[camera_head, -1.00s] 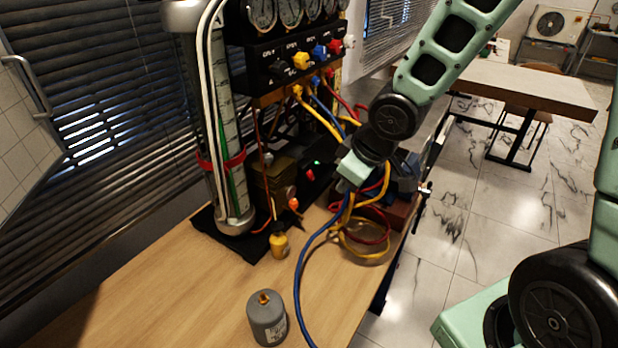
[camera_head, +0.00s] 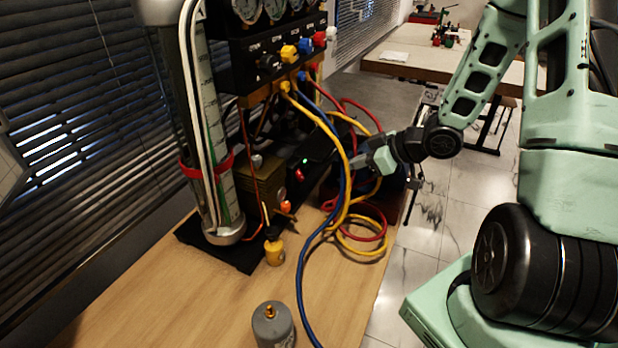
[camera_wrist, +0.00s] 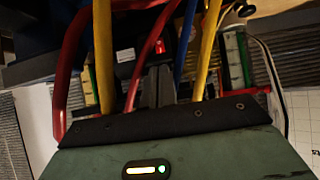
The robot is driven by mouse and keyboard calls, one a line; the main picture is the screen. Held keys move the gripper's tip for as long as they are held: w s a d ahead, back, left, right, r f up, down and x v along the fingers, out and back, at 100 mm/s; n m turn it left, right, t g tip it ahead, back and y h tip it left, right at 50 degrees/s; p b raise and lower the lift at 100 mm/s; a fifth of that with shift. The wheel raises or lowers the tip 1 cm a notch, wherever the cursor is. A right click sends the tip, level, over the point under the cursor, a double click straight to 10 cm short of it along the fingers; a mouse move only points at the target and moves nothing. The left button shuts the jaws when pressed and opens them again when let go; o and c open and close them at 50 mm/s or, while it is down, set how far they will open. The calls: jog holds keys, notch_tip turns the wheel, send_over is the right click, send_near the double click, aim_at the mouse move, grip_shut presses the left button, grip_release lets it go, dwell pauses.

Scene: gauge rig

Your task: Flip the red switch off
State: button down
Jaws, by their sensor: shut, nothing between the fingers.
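The red switch (camera_head: 299,174) is a small red rocker on the front of a dark box, beside a lit green light (camera_head: 305,161). It also shows lit red in the wrist view (camera_wrist: 159,47), beyond my fingertips and between hoses. My gripper (camera_head: 356,163) is shut and empty. It is to the right of the switch, apart from it, with hoses between them in the head view. In the wrist view its dark fingers (camera_wrist: 157,80) point toward the switch. Whether the switch is on or off by its tilt is too small to tell.
Yellow, blue and red hoses (camera_head: 345,205) hang and coil around my gripper. A gauge manifold (camera_head: 270,60) with coloured knobs stands above. A clear column (camera_head: 205,130) is on the left. A grey canister (camera_head: 272,325) stands on the wooden table (camera_head: 170,290), whose front left is clear.

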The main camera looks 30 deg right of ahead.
jog(key=p, duration=0.1)
send_near(300, 176)
jog(key=f+x, duration=0.1)
jog(key=x, duration=0.5)
jog(key=shift+f, duration=0.3)
jog(key=shift+f, duration=0.15)
jog(key=shift+f+b, duration=0.25)
jog(key=shift+b, duration=0.3)
jog(key=shift+f+t+b, duration=0.1)
jog(key=shift+t+b, duration=0.3)
jog(key=shift+b, duration=0.05)
jog(key=shift+w+a+r+p, duration=0.1)
jog(key=shift+w+r+p, duration=0.05)
jog(key=shift+r+p, duration=0.9)
